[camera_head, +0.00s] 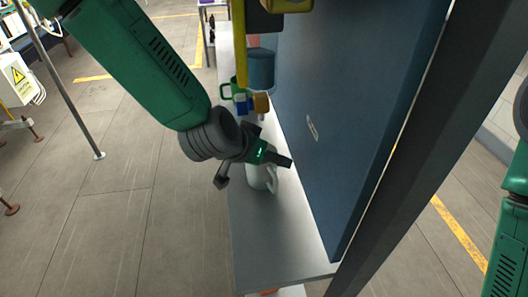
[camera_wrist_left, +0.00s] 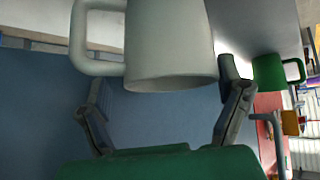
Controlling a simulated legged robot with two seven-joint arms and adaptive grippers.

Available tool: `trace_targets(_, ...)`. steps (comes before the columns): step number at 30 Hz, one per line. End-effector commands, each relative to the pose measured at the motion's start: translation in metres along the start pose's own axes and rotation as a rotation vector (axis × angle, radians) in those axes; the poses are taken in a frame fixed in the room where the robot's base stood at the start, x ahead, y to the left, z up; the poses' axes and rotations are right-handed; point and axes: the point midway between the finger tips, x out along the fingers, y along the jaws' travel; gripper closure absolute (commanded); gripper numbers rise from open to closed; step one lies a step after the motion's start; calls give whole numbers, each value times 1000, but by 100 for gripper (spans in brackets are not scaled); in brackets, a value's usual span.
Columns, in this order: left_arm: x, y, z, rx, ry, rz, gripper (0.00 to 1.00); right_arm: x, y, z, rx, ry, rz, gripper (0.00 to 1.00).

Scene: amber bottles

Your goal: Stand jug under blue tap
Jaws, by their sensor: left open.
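A pale grey jug (camera_head: 262,180) with a side handle stands on the narrow grey shelf (camera_head: 285,235), partly hidden by my left gripper (camera_head: 254,170). My left gripper is open, its fingers spread at the jug. In the left wrist view the jug (camera_wrist_left: 170,45) is large and close, between or just beyond the spread fingers (camera_wrist_left: 165,105); contact cannot be told. A small blue part (camera_head: 241,104), possibly the blue tap, shows farther back along the shelf, below a yellow vertical pipe (camera_head: 239,45). My right gripper is out of view; only part of that arm shows at the right edge.
A green mug (camera_head: 228,91) stands behind the blue part; a green vessel also shows in the left wrist view (camera_wrist_left: 268,72). An orange-brown piece (camera_head: 261,103) and a dark blue cylinder (camera_head: 261,69) are nearby. A tall blue panel (camera_head: 350,110) bounds the shelf on the right. The front shelf is clear.

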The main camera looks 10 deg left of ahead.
Motion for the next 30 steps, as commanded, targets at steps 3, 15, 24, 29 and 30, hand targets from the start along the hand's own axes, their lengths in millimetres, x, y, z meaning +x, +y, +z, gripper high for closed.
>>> trace_targets(3, -9, -2, -1, -1, 5, 1, 14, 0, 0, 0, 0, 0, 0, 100)
trace_targets(15, -86, 0, -2, 2, 6, -2, 14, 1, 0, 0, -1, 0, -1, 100)
trace_targets(24, -118, 1, -2, 0, 3, -2, 14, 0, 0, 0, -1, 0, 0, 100)
trace_targets(29, -121, -1, -1, -2, 2, 0, 14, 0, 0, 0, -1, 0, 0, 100)
trace_targets(30, -121, -1, -1, -2, 3, 0, 14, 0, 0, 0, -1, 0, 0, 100)
